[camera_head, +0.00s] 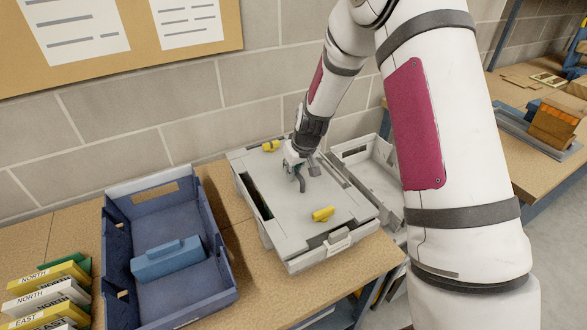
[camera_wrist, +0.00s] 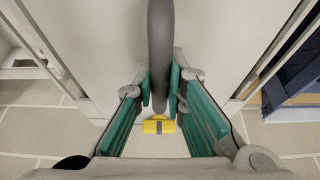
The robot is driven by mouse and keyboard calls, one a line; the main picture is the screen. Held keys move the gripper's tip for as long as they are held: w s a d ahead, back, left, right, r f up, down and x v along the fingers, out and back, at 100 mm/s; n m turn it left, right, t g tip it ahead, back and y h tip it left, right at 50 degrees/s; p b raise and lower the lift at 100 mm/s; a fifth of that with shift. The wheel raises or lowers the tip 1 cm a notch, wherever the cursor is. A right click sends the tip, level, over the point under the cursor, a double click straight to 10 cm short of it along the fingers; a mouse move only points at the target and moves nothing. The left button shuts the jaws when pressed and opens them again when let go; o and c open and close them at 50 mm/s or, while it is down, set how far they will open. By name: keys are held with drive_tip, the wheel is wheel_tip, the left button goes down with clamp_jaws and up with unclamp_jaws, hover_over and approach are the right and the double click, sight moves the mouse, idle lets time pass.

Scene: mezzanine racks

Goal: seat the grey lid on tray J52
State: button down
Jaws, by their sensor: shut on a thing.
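The grey lid (camera_head: 285,205) is a flat panel with two yellow pieces, one at the back (camera_head: 271,146) and one at the front (camera_head: 323,214). It lies over a grey tray (camera_head: 308,262) on the bench. A dark opening shows along the tray's left side, and I cannot tell whether the lid is flush all round. No J52 mark is readable. My gripper (camera_head: 304,177) is at the middle of the lid, shut on its dark grey handle. In the wrist view the handle (camera_wrist: 161,40) runs between the teal finger pads, with a yellow piece (camera_wrist: 159,125) beyond.
An open grey tray (camera_head: 385,205) stands close on the right. A dark blue tray (camera_head: 215,215) holding a lighter blue box (camera_head: 168,260) stands to the left. Labelled yellow and white items (camera_head: 45,295) lie far left. The block wall (camera_head: 200,100) is close behind.

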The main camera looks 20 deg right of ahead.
drive_tip(key=shift+f, duration=0.3)
drive_tip(key=c, duration=1.9)
unclamp_jaws()
drive_tip(key=shift+p+v, duration=1.85)
drive_tip(key=shift+v, duration=2.45)
drive_tip(key=shift+p+v, duration=0.45)
drive_tip(key=shift+v, duration=0.8)
